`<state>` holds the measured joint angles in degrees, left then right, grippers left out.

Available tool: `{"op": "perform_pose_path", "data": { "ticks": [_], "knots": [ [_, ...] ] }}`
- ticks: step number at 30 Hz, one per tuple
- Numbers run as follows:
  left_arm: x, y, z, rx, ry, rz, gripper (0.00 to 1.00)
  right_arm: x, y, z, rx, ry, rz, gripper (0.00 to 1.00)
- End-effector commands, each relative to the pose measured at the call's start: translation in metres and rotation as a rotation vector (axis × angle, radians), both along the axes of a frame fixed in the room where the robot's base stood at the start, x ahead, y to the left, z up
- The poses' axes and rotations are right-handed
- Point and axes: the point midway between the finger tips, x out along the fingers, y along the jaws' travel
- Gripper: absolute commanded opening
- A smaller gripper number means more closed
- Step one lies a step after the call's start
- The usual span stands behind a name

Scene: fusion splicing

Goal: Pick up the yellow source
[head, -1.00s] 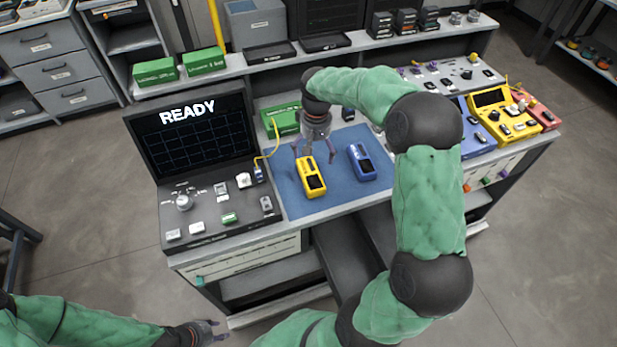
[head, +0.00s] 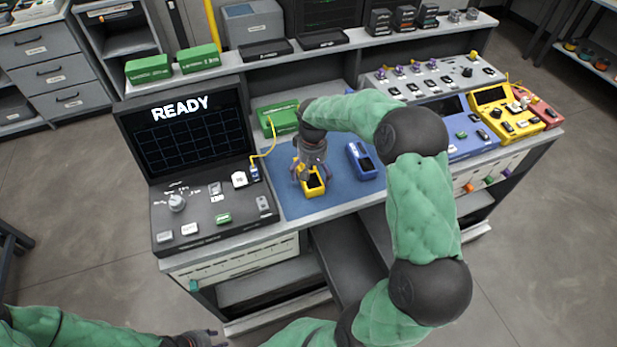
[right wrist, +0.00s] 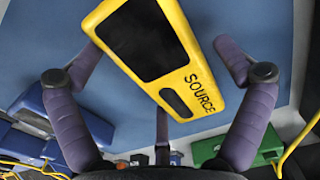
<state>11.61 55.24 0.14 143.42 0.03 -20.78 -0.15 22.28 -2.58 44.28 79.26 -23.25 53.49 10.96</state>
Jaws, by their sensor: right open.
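The yellow source (head: 314,187) lies on the blue mat (head: 288,203) on the workbench, partly hidden under my right gripper in the head view. In the right wrist view the yellow source (right wrist: 155,55), marked SOURCE, lies between the spread purple fingers. My right gripper (head: 308,175) is open and just above the source, with its fingers around it; I cannot tell whether they touch it. My left gripper (head: 212,335) is at the lower left, away from the bench, and too small to tell whether it is open.
A blue handheld device (head: 362,160) lies on the mat just right of the source. A green box (head: 279,118) with a yellow cable stands behind. A dark console with a READY screen (head: 190,125) is at the left. Yellow (head: 505,112) and red testers are at the right.

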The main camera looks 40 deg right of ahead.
Motion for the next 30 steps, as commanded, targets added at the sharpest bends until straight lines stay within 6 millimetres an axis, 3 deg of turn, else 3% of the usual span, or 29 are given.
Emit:
{"op": "perform_pose_path", "data": {
  "ticks": [2, 3, 9, 22, 30],
  "knots": [
    [0.000, 0.000, 0.001, 0.000, 0.000, 0.000, 0.40, 0.000, 0.000, 0.001, 0.000, -0.001, 0.000, 1.00],
    [0.000, 0.000, 0.001, 0.000, 0.000, 0.000, 0.40, 0.000, 0.000, 0.001, 0.000, -0.001, 0.000, 0.94],
    [0.000, 0.000, 0.001, 0.000, -0.001, 0.000, 0.40, 0.000, 0.000, 0.001, 0.000, 0.000, 0.000, 0.38],
    [0.000, 0.000, 0.003, 0.000, 0.000, 0.000, 0.40, 0.000, 0.000, 0.006, 0.000, 0.000, 0.000, 0.36],
    [0.000, 0.000, 0.015, 0.000, 0.000, 0.000, 0.40, 0.000, 0.000, 0.038, 0.000, -0.003, 0.000, 0.36]
  ]
}}
